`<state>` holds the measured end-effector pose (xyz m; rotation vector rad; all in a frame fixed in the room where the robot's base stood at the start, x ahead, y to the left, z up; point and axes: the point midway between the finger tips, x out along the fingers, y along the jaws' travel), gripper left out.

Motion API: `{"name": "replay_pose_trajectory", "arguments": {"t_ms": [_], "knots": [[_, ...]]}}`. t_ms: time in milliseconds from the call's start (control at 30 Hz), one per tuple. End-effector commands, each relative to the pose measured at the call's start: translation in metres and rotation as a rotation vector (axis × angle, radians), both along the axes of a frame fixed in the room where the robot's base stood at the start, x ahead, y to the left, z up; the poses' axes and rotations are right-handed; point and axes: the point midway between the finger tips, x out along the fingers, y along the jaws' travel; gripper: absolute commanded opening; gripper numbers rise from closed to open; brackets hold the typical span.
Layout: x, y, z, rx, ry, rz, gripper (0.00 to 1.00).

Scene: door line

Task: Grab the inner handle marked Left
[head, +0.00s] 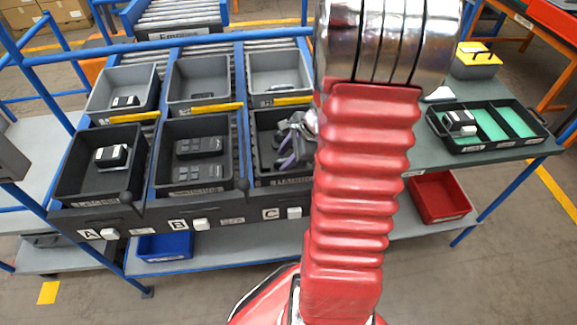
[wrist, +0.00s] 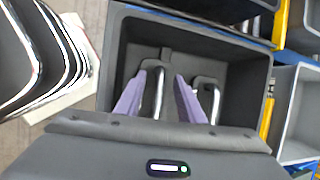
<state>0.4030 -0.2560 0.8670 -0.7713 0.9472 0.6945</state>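Two chrome-and-grey inner handles lie side by side in a dark bin (wrist: 235,80) in the wrist view. The left one (wrist: 158,92) shows between my purple fingers, nearer the left finger; the right one (wrist: 209,82) is just outside the right finger. No Left or Right marking is readable on them. My gripper (wrist: 160,74) is open, its fingers reaching over the bin; I cannot tell whether they touch a handle. In the head view my gripper (head: 293,150) is over the front bin (head: 264,165) above label C, where my arm hides part of the bin and the handles.
Front bins A (head: 75,180) and B (head: 162,155) hold black parts. Grey bins (head: 205,72) stand behind them, some with yellow fronts. To the right, a green table (head: 408,150) carries a black divided tray (head: 505,140). A red bin (head: 440,200) is below it.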

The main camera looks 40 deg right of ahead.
Motion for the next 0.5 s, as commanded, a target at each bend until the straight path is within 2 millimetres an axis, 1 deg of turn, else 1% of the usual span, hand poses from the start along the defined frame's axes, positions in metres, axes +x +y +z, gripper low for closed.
{"name": "replay_pose_trajectory", "arguments": {"t_ms": [133,500], "knots": [[0.0030,0.0015,-0.0064,0.000,0.000,-0.001,0.35],[0.0033,0.0017,-0.0061,0.000,0.000,0.000,0.35]]}}
